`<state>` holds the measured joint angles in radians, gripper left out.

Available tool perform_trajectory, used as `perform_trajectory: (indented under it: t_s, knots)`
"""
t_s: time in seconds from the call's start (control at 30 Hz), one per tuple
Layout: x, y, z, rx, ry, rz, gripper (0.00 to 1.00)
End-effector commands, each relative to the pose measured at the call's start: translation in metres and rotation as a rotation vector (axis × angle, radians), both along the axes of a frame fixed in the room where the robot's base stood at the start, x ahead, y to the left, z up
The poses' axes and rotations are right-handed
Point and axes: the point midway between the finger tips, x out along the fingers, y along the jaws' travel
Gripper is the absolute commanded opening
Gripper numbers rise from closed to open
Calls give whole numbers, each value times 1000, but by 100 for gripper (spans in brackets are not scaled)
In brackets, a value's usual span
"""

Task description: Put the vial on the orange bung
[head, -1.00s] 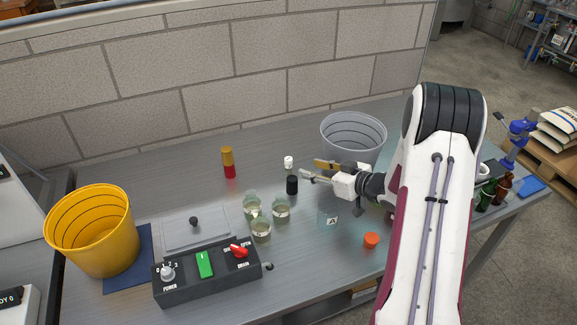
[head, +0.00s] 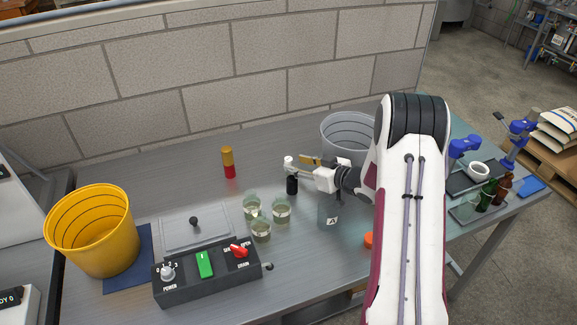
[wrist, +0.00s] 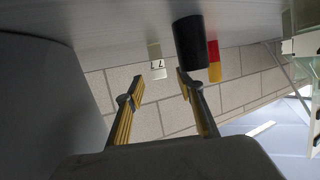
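The small white-topped piece that I take for the vial (head: 288,159) stands on the bench just off my gripper's tips. In the wrist view, the vial (wrist: 157,69) appears inverted, with dark marks, between and beyond the two fingertips. My gripper (head: 297,165) is open, low and pointing left; the fingers (wrist: 160,79) are spread with nothing held. I cannot tell how far the vial is from the tips. The orange bung (head: 369,240) lies on the bench at the front right, partly hidden by my arm.
A black cylinder (head: 292,186) stands close beside the vial; it also shows near one fingertip in the wrist view (wrist: 188,45).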

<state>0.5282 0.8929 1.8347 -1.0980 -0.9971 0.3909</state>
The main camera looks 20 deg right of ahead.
Motion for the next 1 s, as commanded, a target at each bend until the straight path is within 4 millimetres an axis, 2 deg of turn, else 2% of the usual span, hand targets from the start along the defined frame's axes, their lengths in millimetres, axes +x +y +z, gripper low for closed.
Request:
perform_trajectory:
  t_s: [0.27, 0.7, 1.0]
  knots:
    - [6, 2, -2, -1, 0, 1, 37]
    - [43, 16, -13, 0, -1, 1, 37]
    - [47, 17, -15, 1, 0, 0, 37]
